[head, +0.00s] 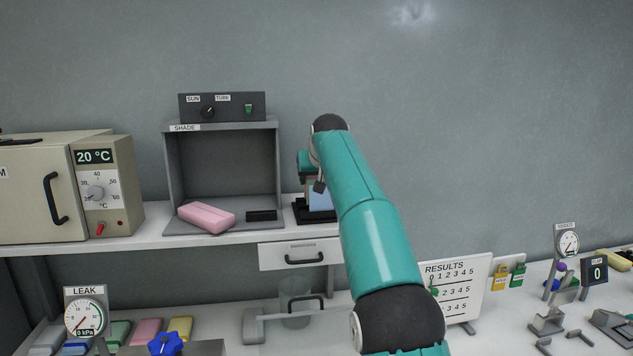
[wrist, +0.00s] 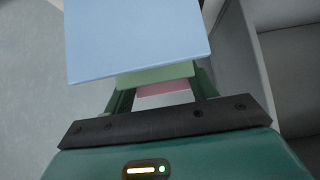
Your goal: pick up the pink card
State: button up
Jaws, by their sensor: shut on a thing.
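The pink card (wrist: 165,88) shows as a thin strip in the wrist view, between the two fingers of my gripper (wrist: 163,90). A green card (wrist: 155,75) and a large light blue card (wrist: 138,40) overlap it and hide most of it. My gripper is shut, with the pink strip between its fingers; its fingertips and exact contact are hidden behind the cards. In the head view the blue card (head: 321,201) shows at a black stand (head: 302,213) on the shelf, partly behind my arm. The pink card cannot be made out there.
A grey shade box (head: 222,165) stands just left of the stand, with a pink block (head: 206,217) and a black piece (head: 261,215) in it. A beige oven (head: 40,190) is farther left. A drawer (head: 301,254) sits below the shelf. The wall above is clear.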

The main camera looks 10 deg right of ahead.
jog(key=shift+r, duration=1.15)
